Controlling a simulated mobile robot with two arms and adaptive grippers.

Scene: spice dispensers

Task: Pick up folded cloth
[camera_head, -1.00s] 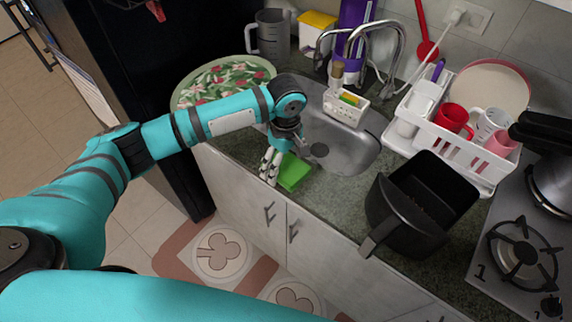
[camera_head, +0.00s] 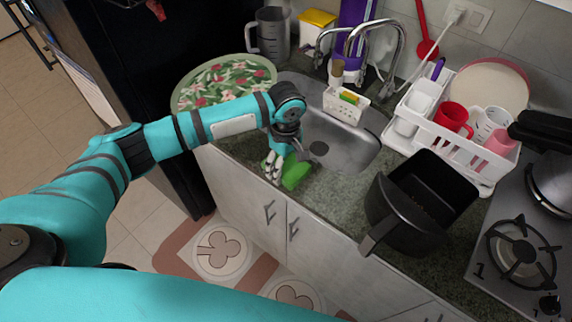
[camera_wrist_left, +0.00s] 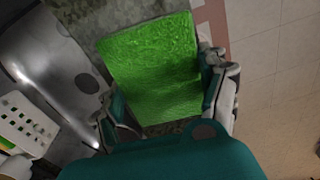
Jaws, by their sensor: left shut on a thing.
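The folded cloth is bright green (camera_head: 296,173) and lies at the front edge of the counter, beside the sink, in the head view. My left gripper (camera_head: 274,169) is at its left end, fingers pointing down. In the left wrist view the cloth (camera_wrist_left: 153,66) fills the space between the two fingers of my left gripper (camera_wrist_left: 165,100), which is shut on it. In the head view the fingers hide part of the cloth, and whether it is clear of the counter is hard to tell. My right gripper is not in view.
The steel sink (camera_head: 345,150) is just behind the cloth. A black air-fryer basket (camera_head: 408,225) stands to the right on the counter. A white dish rack (camera_head: 470,150) with cups is behind it. Cabinet doors (camera_head: 255,205) drop below the edge.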

